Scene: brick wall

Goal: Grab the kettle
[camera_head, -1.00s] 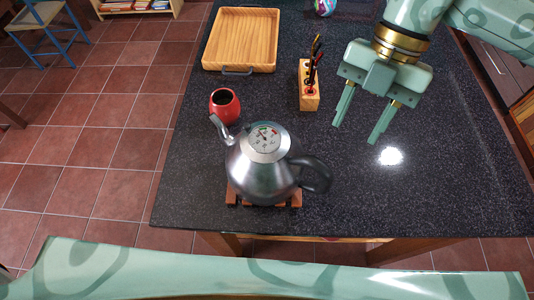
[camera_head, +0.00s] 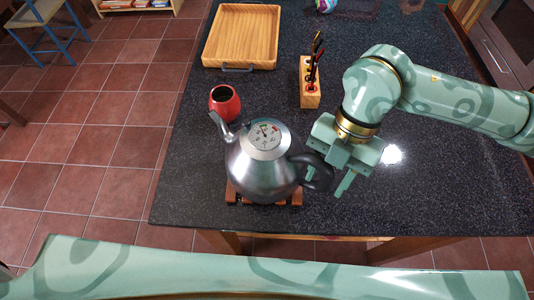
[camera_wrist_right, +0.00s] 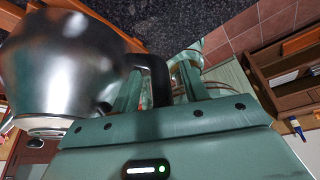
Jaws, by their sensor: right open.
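The silver kettle (camera_head: 258,168) stands upright on a wooden trivet (camera_head: 232,197), its spout to the upper left and its black handle (camera_head: 322,170) to the right. My right gripper (camera_head: 327,182) is open at the handle, with its fingers pointing down. In the right wrist view, the kettle's body (camera_wrist_right: 62,65) fills the left side. There the dark handle (camera_wrist_right: 159,78) appears between the two fingers (camera_wrist_right: 157,85), which are apart. I cannot tell whether either finger touches the handle. My left gripper is out of view.
A red cup (camera_head: 225,102) stands just beyond the spout. A wooden block with dark-handled utensils (camera_head: 310,95) stands behind the kettle, and a wooden tray (camera_head: 240,8) lies at the back left. The dark countertop (camera_head: 450,195) is clear at the right.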

